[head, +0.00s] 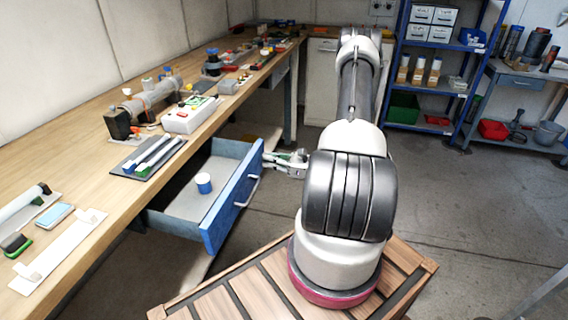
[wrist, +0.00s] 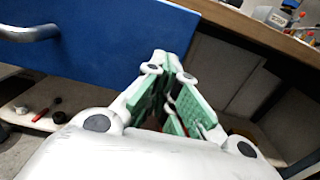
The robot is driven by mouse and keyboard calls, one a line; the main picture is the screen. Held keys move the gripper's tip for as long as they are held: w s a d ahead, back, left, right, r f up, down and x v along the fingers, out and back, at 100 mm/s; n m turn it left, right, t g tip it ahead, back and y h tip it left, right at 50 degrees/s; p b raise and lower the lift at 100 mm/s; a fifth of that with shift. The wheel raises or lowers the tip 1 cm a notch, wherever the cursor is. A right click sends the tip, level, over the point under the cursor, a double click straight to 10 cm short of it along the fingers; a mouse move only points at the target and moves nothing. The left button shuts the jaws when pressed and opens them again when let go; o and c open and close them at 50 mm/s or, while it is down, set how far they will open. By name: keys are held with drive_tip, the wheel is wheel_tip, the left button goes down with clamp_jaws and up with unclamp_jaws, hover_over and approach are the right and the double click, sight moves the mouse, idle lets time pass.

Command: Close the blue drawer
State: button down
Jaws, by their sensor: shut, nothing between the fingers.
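The blue drawer (head: 230,205) is pulled well out from under the wooden workbench. A small white and blue cup-like object (head: 204,183) stands inside it. A metal handle (head: 248,190) is on its outer front. My gripper (head: 268,158) is shut and empty at the far end of the drawer front, close to its upper corner; I cannot tell if they touch. In the wrist view the blue front (wrist: 130,40) fills the upper left, with part of the handle (wrist: 28,32) at the left edge. My green-padded fingers (wrist: 172,62) are together near the front's right end.
The wooden workbench (head: 70,225) carries a grey tray of tubes (head: 148,157), a white control box (head: 190,114) and several tools. A blue shelf rack (head: 440,45) stands at the back right.

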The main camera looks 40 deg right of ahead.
sight(221, 156)
drive_tip(key=x, duration=1.9)
drive_tip(key=shift+w+a+r, duration=0.1)
drive_tip(key=shift+w+a, duration=0.05)
drive_tip(key=shift+w, duration=0.1)
drive_tip(key=shift+s, duration=0.1)
drive_tip(key=v, duration=1.4)
